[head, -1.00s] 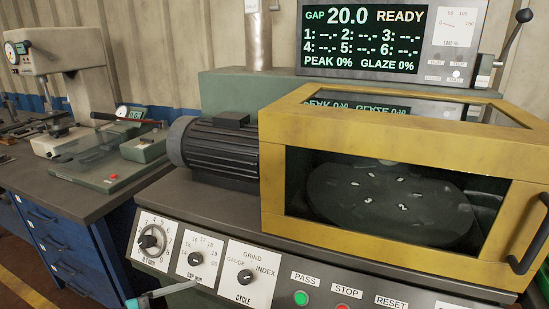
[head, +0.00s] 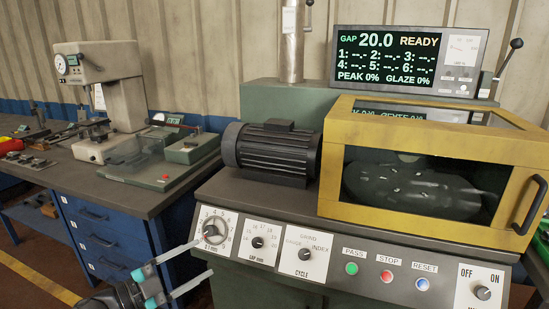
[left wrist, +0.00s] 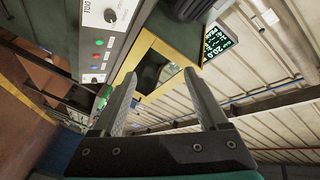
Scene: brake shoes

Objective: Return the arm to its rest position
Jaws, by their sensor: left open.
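My left gripper (head: 206,257) is at the bottom left of the head view, with its two light fingers spread apart and nothing between them. Its fingertips are just below the dial knob (head: 213,234) at the left end of the machine's control panel; whether they touch the panel I cannot tell. In the left wrist view my left gripper (left wrist: 160,82) shows two grey fingers apart and empty, with the machine beyond them, turned on its side. My right gripper is in neither view.
The grinding machine has a yellow guarded housing (head: 432,215), a motor (head: 272,150) and a display (head: 405,58) reading READY. Its panel carries knobs and PASS, STOP and RESET buttons. A workbench (head: 130,198) with blue drawers and a press (head: 105,95) stands at the left.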

